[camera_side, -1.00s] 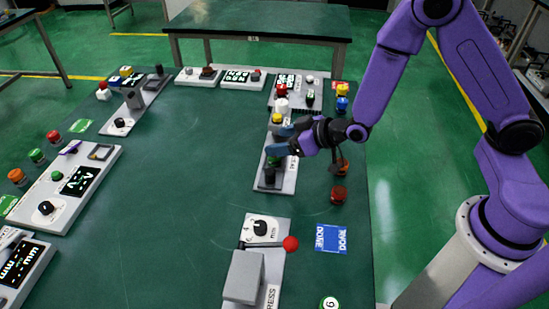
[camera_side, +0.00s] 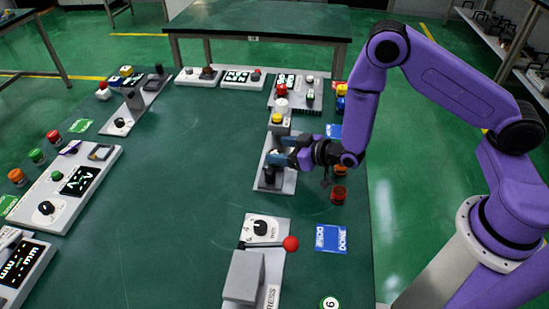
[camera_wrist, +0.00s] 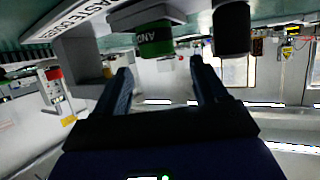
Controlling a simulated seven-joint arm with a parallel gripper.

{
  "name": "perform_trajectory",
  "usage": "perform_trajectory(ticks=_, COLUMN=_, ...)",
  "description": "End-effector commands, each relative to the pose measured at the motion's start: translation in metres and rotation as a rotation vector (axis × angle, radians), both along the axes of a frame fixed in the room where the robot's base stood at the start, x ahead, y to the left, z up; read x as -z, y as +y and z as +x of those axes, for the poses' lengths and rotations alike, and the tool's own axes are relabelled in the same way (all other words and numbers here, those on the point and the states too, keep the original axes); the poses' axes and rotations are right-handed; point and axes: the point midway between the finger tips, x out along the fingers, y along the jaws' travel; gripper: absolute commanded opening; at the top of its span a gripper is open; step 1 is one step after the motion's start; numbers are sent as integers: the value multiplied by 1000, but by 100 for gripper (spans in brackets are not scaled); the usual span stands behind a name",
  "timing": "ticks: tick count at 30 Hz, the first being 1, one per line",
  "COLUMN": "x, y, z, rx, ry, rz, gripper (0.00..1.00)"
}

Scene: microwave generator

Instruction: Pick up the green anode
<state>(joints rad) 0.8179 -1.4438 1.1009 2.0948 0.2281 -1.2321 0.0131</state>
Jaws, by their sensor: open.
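The green anode (camera_wrist: 155,38) shows in the wrist view as a short green cylinder with part of a dark label band. It is at the station, ahead of the gap between my fingers and apart from them. My gripper (camera_wrist: 163,72) has its two dark fingers spread, with nothing between them. In the side view my gripper (camera_side: 271,158) is level over the white station (camera_side: 288,186), beside its upright part. There the anode is hidden behind or beside my fingers.
A dark cylinder (camera_wrist: 232,28) hangs close to the right finger in the wrist view. In the side view a black knob (camera_side: 269,177) is just below my fingers. A red cylinder (camera_side: 338,194) stands to the right. The table's middle is clear.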

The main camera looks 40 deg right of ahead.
Motion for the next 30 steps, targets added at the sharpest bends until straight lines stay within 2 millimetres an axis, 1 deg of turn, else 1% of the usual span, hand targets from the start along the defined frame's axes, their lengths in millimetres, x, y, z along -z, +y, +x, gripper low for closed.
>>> perform_trajectory(ticks=1, x=9, y=-1, z=-1, rx=0, ry=3, rz=-2, gripper=72)
perform_trajectory(ticks=3, x=19, y=-1, z=-1, rx=0, ry=4, rz=-3, gripper=72)
perform_trajectory(ticks=6, x=21, y=5, z=12, rx=0, ry=-1, rz=2, gripper=72)
perform_trajectory(ticks=10, x=26, y=10, z=22, rx=-1, ry=0, rz=0, gripper=72)
perform_trajectory(ticks=14, x=27, y=11, z=25, rx=-1, ry=1, rz=0, gripper=72)
perform_trajectory(ticks=20, x=27, y=11, z=25, rx=-1, ry=1, rz=0, gripper=72)
perform_trajectory(ticks=21, x=27, y=11, z=25, rx=-1, ry=1, rz=0, gripper=59)
perform_trajectory(ticks=23, x=27, y=11, z=25, rx=-1, ry=1, rz=0, gripper=39)
perform_trajectory(ticks=24, x=27, y=11, z=25, rx=-1, ry=1, rz=0, gripper=26)
perform_trajectory(ticks=26, x=27, y=11, z=25, rx=-1, ry=1, rz=0, gripper=7)
perform_trajectory(ticks=27, x=26, y=11, z=25, rx=-1, ry=-1, rz=1, gripper=1)
perform_trajectory(ticks=30, x=26, y=11, z=25, rx=-1, ry=-1, rz=1, gripper=1)
